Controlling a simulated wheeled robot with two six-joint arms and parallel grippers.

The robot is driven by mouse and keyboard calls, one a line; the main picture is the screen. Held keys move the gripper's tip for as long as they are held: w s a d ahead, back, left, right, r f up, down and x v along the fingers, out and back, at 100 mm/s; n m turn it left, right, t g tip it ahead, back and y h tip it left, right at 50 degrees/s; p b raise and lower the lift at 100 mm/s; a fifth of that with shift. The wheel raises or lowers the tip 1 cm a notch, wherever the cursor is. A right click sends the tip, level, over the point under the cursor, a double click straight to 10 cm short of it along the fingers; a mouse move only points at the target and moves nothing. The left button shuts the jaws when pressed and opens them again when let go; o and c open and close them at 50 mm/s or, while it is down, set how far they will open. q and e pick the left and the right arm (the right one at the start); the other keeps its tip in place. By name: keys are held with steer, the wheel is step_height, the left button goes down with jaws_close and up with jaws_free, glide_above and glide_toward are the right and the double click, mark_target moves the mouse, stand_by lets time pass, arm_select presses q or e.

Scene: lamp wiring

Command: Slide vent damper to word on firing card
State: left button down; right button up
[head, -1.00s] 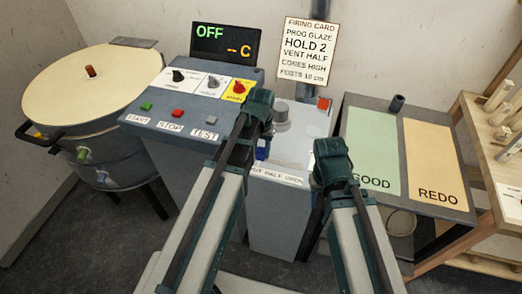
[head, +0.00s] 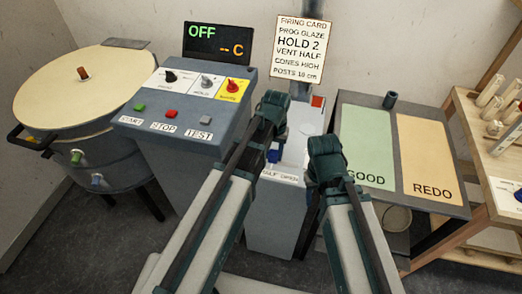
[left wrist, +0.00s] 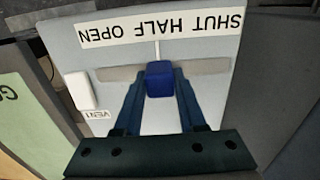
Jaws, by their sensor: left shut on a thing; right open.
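The vent damper is a blue knob (left wrist: 160,78) in a straight slot on a light grey panel (left wrist: 215,110). It also shows in the head view as a blue knob (head: 273,156). My left gripper (left wrist: 160,85) is shut on the knob, a finger on each side. The slot label (left wrist: 160,28) reads SHUT, HALF, OPEN, upside down in the left wrist view. The knob is level with the thin line below HALF. The firing card (head: 302,49) on the wall reads VENT HALF. My right gripper (head: 325,145) is open and empty, right of the panel.
A console (head: 190,105) with dials and buttons stands left of the vent panel; its display (head: 218,43) reads OFF. A round kiln (head: 80,85) is at the left. GOOD (head: 368,140) and REDO (head: 428,150) areas lie right, beside a wooden rack (head: 490,140).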

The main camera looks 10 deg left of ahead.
mark_target(276, 153)
arm_select(q)
steer(key=shift+d, duration=0.4)
steer(key=shift+c, duration=2.4)
jaws_free()
steer(key=shift+r, duration=0.1)
step_height(276, 153, up, 14)
steer(key=p, duration=1.3)
steer(key=shift+f+p, duration=0.2)
steer(key=shift+p, duration=0.2)
steer(key=shift+s, duration=0.1)
